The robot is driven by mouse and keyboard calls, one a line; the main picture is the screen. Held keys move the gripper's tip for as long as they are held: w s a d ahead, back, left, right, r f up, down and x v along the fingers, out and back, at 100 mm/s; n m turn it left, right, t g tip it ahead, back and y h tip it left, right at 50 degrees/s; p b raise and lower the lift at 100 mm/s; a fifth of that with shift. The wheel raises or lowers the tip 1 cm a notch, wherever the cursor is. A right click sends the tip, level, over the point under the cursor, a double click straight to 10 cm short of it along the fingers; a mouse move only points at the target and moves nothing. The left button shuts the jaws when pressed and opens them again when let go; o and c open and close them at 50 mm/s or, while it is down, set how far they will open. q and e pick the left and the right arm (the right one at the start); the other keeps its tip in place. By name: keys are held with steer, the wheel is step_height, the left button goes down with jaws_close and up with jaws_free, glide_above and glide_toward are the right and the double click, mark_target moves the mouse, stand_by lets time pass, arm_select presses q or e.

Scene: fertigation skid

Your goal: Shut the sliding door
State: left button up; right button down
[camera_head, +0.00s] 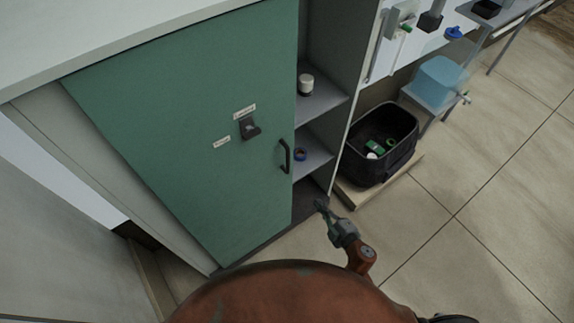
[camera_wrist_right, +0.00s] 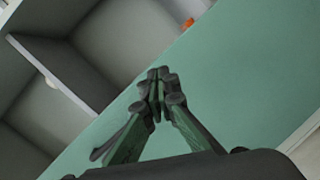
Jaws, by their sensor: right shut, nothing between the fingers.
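The green sliding door (camera_head: 190,120) covers the left and middle of the cabinet, and the right part stands open with shelves showing. Its dark bar handle (camera_head: 285,157) is near the door's right edge. A dark latch (camera_head: 249,129) with small white labels is on the door's face. My right gripper (camera_head: 320,204) is shut and empty, low in front of the opening, right of the handle. In the right wrist view, its closed fingertips (camera_wrist_right: 158,76) show against the green door (camera_wrist_right: 245,75), beside its slanting edge; contact cannot be told. My left gripper is not in view.
A black crate (camera_head: 345,165) stands right of the cabinet on a pale board. A blue container (camera_head: 440,80) sits on a stand farther right. The tiled floor (camera_head: 480,200) is clear.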

mark_target(287, 166)
steer(key=s+a+r+n+y, duration=0.1)
steer(key=a+r+n+y, duration=0.3)
steer(key=r, duration=0.6)
steer(key=s+a+r+n+y, duration=0.1)
steer(key=a+r+n, duration=0.4)
steer(key=r, duration=0.4)
steer(key=shift+m, duration=0.3)
steer(key=x, duration=0.3)
steer(key=d+x, duration=0.1)
steer(key=x, duration=0.2)
steer(key=w+x, duration=0.1)
steer(key=x, duration=0.2)
steer(key=shift+w+d, duration=0.1)
steer(key=shift+w, duration=0.2)
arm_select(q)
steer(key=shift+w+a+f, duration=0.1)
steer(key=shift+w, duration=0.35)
arm_select(e)
steer(key=shift+w+d+r, duration=0.1)
steer(key=shift+w+d, duration=0.05)
steer(key=shift+d, duration=0.35)
